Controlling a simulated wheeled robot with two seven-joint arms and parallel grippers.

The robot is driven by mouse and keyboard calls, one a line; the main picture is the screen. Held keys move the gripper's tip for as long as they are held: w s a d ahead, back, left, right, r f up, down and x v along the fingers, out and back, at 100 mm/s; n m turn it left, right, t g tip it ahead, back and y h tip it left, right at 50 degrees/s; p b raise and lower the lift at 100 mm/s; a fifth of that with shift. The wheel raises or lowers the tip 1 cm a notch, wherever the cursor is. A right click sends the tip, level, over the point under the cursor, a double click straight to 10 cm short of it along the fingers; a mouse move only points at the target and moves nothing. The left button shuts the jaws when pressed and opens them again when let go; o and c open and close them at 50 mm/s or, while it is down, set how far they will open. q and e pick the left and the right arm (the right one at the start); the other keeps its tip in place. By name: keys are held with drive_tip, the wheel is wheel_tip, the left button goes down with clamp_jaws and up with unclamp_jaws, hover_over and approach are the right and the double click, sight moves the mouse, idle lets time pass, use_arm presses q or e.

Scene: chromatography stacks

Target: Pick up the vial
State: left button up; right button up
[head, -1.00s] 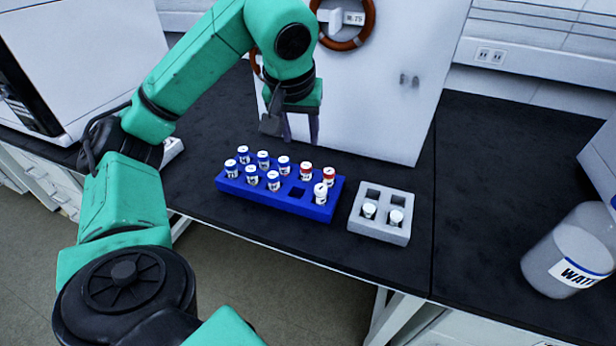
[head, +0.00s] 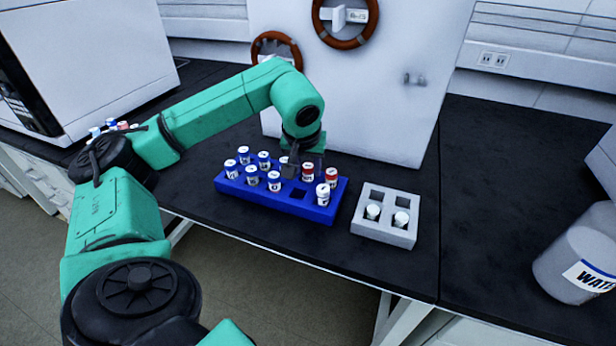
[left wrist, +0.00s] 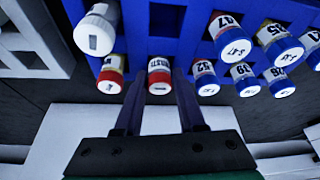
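A blue rack (head: 282,199) holds several small white-labelled vials. Most have blue-rimmed caps, one white-capped vial (head: 323,194) stands at the front right, and two have red caps. My left gripper (head: 305,166) points down at the back of the rack, by the left red-capped vial (head: 307,173). In the left wrist view its two dark fingers (left wrist: 160,100) are apart, with that red-capped vial (left wrist: 159,78) between their tips. I cannot tell whether they touch it. The other red-capped vial (head: 332,175) stands beside it. My right gripper is not in view.
A grey rack (head: 384,235) with two white-capped vials stands right of the blue rack. A large water container (head: 580,255) is at the far right. A white panel (head: 380,100) stands behind. The black bench right of the grey rack is clear.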

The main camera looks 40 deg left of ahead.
use_arm(q)
clamp_jaws()
drive_tip(key=shift+r, duration=0.15)
